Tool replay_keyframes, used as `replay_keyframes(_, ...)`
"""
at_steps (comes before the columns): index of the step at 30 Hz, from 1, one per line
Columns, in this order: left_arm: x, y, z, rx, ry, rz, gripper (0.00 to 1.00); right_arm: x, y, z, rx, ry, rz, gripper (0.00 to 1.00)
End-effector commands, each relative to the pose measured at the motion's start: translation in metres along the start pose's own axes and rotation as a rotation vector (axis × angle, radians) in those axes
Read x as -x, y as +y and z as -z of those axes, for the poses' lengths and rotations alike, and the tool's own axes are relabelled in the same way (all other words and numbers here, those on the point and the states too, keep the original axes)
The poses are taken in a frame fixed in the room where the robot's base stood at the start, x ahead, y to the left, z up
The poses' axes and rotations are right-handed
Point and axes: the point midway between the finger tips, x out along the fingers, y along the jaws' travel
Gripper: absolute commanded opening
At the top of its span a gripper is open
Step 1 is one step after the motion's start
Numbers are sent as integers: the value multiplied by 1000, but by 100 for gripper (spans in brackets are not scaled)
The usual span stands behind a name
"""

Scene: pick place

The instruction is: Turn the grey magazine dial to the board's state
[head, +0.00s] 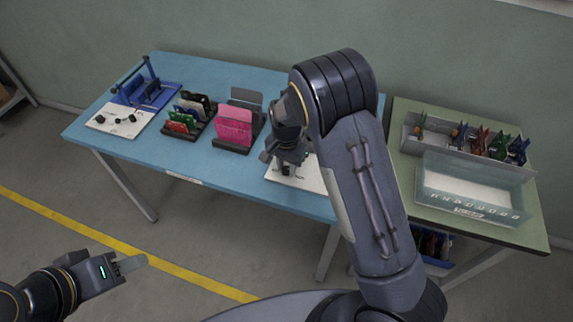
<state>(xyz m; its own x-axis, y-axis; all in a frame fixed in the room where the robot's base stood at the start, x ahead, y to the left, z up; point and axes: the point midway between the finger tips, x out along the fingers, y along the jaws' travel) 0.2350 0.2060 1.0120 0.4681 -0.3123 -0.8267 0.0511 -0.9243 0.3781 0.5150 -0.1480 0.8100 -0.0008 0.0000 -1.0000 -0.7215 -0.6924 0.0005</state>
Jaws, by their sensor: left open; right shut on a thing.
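A white board (312,181) lies at the front right of the blue table, partly hidden behind my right arm. My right gripper (286,169) points down at this board and is shut on a small dark dial there; the fingers cover most of it, so its setting and exact colour cannot be read. A second white board (108,125) with several black knobs lies at the table's left end. My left gripper (133,264) is open and empty, out over the floor at the lower left, well away from the table.
On the blue table (225,187) stand a blue fixture (163,92), a black rack with coloured plates (187,124) and a rack with pink plates (235,122). A green table (520,232) at right holds a grey bin of tools (410,143) and a clear-walled tray (472,210).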

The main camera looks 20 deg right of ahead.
Motion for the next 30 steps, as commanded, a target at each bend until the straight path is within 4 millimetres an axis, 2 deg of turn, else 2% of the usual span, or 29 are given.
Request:
replay_keyframes(17, 1, 0, 0, 0, 0, 0, 43, 1, -1, 0, -29, 1, 2, 4)
replay_keyframes(18, 1, 0, 0, 0, 0, 0, 43, 1, -1, 0, -29, 1, 2, 32)
replay_keyframes(22, 1, 0, 0, 0, 0, 0, 43, 0, -1, 0, -29, 1, 2, 48)
replay_keyframes(30, 0, 0, 0, 0, 0, 0, 43, 1, 0, 0, -28, 1, 1, 48)
